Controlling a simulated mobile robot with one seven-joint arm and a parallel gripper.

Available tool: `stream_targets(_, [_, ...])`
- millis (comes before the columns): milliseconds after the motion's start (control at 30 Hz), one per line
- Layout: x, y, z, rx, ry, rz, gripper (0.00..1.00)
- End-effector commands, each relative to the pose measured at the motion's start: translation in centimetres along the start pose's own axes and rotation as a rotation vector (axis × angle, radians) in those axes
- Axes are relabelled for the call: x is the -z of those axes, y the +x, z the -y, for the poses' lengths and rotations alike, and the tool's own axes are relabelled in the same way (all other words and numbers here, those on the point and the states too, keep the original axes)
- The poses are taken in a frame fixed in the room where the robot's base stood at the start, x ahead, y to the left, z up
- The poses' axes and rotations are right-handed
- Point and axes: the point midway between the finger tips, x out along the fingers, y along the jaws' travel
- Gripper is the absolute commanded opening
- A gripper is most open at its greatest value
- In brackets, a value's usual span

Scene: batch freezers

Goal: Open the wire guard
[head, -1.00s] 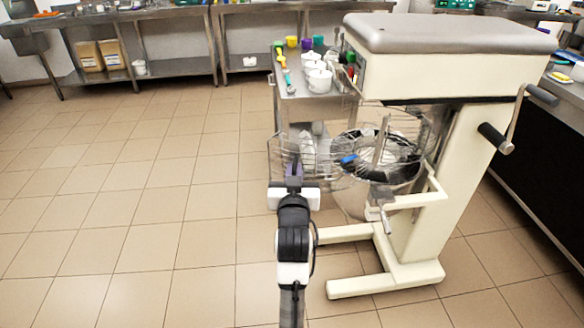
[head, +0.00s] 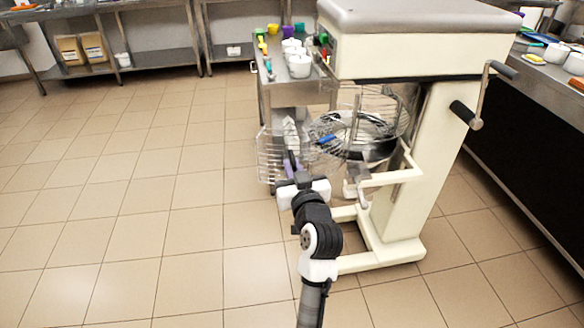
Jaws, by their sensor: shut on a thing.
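The mixer (head: 415,45) is cream with a grey top, and it stands right of centre. Its wire guard (head: 268,160) stands swung out to the left of the bowl, as a curved panel of thin wires. More guard wires (head: 400,105) curve around the back and right of the bowl. The steel bowl (head: 350,152) sits under the mixer head, with a blue thing (head: 326,139) at its left rim. My gripper (head: 291,166) is shut on the wire guard near its lower right part. The exact contact is too small to see clearly.
A steel table (head: 290,98) with white pots (head: 299,64) and coloured cups stands behind the guard. A crank handle (head: 466,114) sticks out on the mixer's right. The mixer's feet (head: 385,258) spread low on the floor. The tiled floor at left is clear.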

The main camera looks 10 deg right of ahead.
Motion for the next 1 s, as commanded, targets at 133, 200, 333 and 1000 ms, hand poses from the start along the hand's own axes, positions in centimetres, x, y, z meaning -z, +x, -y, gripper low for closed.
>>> stream_targets(133, [-0.13,0.07,1.30,0.032,0.006,0.005,0.00])
stream_targets(200, [-0.12,0.07,1.30,0.032,0.006,0.005,0.00])
stream_targets(333, [-0.11,0.07,1.30,0.032,0.006,0.005,0.00])
stream_targets(1000, [0.02,0.10,0.65,0.016,0.003,0.001,0.19])
